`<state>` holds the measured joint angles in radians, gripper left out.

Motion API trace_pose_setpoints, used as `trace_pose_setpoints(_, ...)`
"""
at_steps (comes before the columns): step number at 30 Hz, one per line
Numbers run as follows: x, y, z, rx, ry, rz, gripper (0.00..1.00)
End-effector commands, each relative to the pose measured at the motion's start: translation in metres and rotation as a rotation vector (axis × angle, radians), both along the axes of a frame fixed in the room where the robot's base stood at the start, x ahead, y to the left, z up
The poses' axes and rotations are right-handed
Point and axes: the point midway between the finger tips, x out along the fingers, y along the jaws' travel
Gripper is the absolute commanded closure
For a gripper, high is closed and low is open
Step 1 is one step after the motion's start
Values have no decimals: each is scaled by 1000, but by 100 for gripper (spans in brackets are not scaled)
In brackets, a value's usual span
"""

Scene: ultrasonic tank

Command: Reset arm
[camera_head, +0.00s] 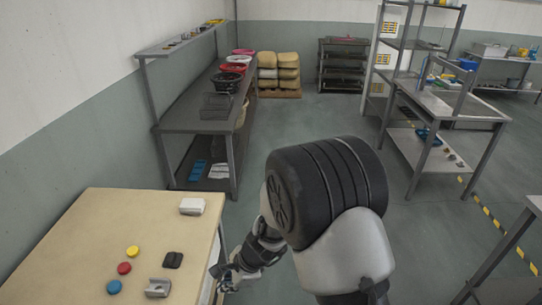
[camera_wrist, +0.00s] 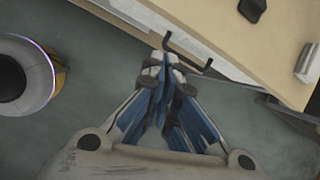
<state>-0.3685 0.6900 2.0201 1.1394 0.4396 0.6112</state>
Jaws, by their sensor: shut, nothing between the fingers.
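My gripper (camera_wrist: 166,62) points away from the wrist camera, with its blue-and-grey fingers closed together and nothing between them. In the head view my gripper (camera_head: 222,272) is low, just beyond the right edge of the wooden table (camera_head: 75,225). In the wrist view the table (camera_wrist: 225,20) fills the upper right, and the fingertips show in front of a dark handle-like hook (camera_wrist: 207,68) at its side. I cannot tell whether they touch it. My arm's large dark link hides part of the floor in the head view.
On the table are a white block (camera_head: 192,206), a black piece (camera_head: 173,260), a grey block (camera_head: 158,287), and yellow (camera_head: 133,252), red (camera_head: 124,268) and blue (camera_head: 114,287) discs. A shelf bench (camera_head: 195,115) stands behind. Another bench (camera_head: 455,105) stands right. Floor between is open.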

Motion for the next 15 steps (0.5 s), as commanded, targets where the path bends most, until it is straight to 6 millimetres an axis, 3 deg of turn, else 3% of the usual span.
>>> trace_pose_setpoints(1, 2, -9, 36, 9, -63, 70, 100)
trace_pose_setpoints(6, -14, -45, 124, -14, -235, 322, 100)
trace_pose_setpoints(9, -33, -72, 166, -57, -332, 464, 100)
trace_pose_setpoints(15, -82, -131, 227, -205, -492, 733, 100)
